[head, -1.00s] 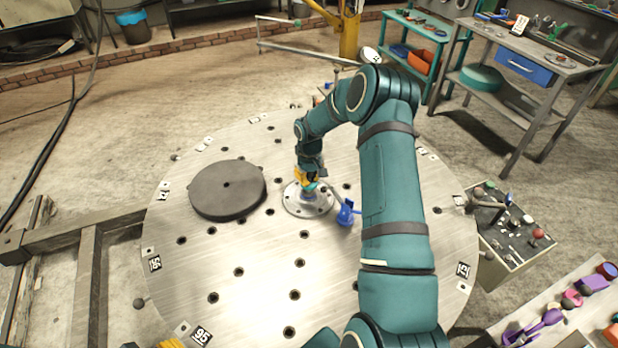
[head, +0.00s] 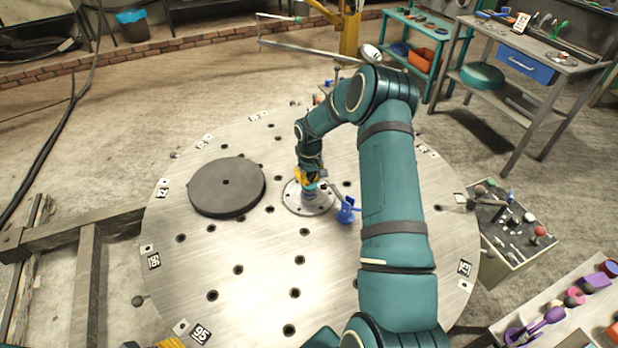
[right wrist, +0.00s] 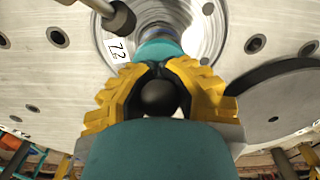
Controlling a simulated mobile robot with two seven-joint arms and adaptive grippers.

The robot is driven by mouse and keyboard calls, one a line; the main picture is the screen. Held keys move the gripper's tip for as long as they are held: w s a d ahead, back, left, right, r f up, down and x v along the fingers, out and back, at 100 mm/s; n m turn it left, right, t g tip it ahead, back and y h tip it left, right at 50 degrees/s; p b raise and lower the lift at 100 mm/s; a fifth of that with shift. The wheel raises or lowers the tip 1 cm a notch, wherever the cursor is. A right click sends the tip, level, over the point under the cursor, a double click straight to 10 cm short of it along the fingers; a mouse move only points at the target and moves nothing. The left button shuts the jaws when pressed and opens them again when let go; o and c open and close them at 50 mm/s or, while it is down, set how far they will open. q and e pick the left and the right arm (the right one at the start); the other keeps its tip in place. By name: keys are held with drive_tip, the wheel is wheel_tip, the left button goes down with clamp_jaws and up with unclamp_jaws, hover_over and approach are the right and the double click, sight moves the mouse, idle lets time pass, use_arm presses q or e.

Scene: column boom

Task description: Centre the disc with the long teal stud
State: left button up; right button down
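The dark grey disc (head: 227,187) lies flat on the round steel table (head: 255,250), left of the central metal flange (head: 294,208). Its dark edge also shows at the right of the right wrist view (right wrist: 285,72). My right gripper (head: 307,180) is over the flange. In the right wrist view its yellow fingers (right wrist: 158,85) close around a dark round knob. A teal shaft (right wrist: 160,48), apparently the long teal stud, shows beyond the fingertips, in line with the flange. Its lower end is hidden, so I cannot tell how it meets the flange.
A blue handled part (head: 347,211) stands beside the flange on the right. A tool tray (head: 510,235) stands off the table's right edge, and a shelf with purple parts (head: 570,310) is at lower right. The table's front is clear, with several holes.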

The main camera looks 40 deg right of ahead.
drive_tip(key=shift+f+b, duration=0.45)
drive_tip(key=shift+f, duration=0.05)
idle(1.0)
drive_tip(key=shift+s+d, duration=0.15)
drive_tip(key=shift+s, duration=0.2)
idle(1.8)
drive_tip(key=shift+w, duration=0.1)
idle(0.9)
drive_tip(key=shift+f+b, duration=0.45)
idle(0.3)
drive_tip(key=c, duration=1.3)
unclamp_jaws()
drive_tip(key=shift+r, duration=0.1)
